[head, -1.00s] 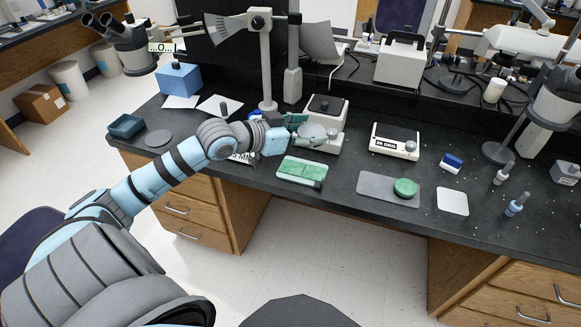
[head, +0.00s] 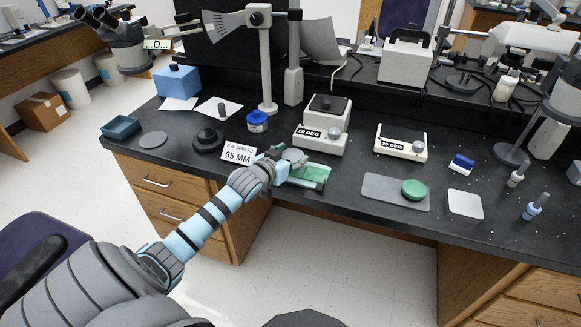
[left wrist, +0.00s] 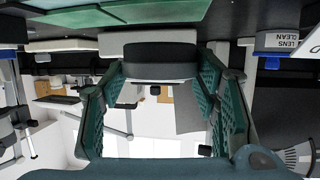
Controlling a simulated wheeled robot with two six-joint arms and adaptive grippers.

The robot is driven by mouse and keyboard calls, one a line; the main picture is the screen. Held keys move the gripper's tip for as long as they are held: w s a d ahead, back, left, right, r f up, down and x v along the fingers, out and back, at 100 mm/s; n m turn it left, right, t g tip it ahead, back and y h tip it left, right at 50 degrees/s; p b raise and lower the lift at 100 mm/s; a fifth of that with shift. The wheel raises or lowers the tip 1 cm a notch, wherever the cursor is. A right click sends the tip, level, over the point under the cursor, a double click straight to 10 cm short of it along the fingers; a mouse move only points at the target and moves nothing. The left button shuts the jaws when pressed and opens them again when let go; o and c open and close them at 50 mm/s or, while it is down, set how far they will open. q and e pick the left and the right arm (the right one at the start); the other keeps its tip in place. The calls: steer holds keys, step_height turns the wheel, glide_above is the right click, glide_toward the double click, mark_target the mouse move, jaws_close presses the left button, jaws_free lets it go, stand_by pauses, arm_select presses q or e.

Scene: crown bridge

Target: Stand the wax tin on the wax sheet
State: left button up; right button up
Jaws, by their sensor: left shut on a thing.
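The wax sheet, a green slab (head: 316,173), lies near the front edge of the black bench. It also fills the top of the left wrist view (left wrist: 140,12). My left gripper (head: 292,158) is over the slab's left end, shut on a round tin. My right gripper is in neither view.
A green round piece (head: 414,189) sits on a grey mat (head: 380,189) to the right. An "EYE SPREAD 65 MM" card (head: 238,154) stands just left of my gripper.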

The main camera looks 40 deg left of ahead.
arm_select(q)
step_height(320, 180, down, 2)
steer(key=shift+f+b, duration=0.25)
steer(key=shift+b, duration=0.05)
steer(key=shift+r, duration=0.1)
steer(key=o, duration=1.2)
